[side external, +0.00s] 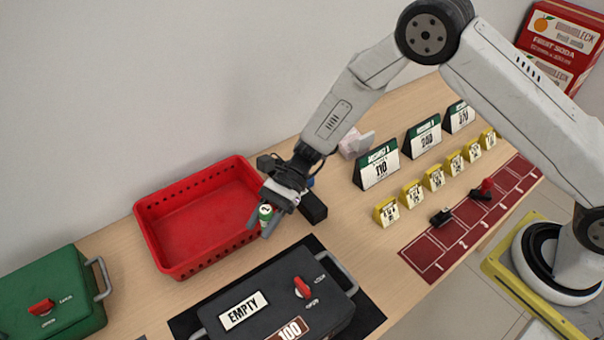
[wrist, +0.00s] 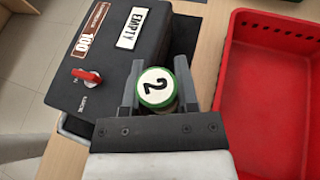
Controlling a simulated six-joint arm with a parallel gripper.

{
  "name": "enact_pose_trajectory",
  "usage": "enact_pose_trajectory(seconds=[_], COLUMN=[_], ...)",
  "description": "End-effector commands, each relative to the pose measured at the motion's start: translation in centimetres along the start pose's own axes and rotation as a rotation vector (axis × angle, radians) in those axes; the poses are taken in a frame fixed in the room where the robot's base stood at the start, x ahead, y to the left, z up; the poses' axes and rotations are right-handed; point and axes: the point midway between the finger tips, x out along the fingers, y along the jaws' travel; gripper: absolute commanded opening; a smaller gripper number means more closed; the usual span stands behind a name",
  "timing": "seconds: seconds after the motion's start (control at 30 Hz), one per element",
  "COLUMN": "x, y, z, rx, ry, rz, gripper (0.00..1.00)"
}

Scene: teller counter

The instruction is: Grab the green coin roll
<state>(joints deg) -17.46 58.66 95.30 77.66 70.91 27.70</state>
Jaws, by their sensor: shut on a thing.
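The green coin roll (side external: 265,212) has a white end marked "2". In the side external view it sits between the fingers of my gripper (side external: 262,225), above the counter beside the red basket's right rim. In the wrist view the coin roll (wrist: 156,88) shows end-on between the two dark fingers of my gripper (wrist: 160,85), which is shut on it. Most of the roll's length is hidden behind its end face.
An empty red basket (side external: 147,226) stands left of my gripper. A black box labelled "EMPTY" (side external: 270,285) is in front, and a green box (side external: 50,290) at far left. Dark blocks (side external: 313,207), signs (side external: 376,166) and yellow tags (side external: 387,212) stand to the right.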

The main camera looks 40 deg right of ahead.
Motion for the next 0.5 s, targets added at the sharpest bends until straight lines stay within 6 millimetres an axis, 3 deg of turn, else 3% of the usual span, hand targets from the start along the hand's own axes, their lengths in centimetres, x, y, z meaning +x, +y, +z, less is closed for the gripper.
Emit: enact_pose_trajectory(seconds=[0.2,0.5], x=[-0.8,-1.0], y=[-0.1,-0.1], z=[1.9,2.5], rx=[-0.001,-0.001], ry=[0.000,0.000], rz=[-0.001,-0.001], gripper=[0.00,0.00])
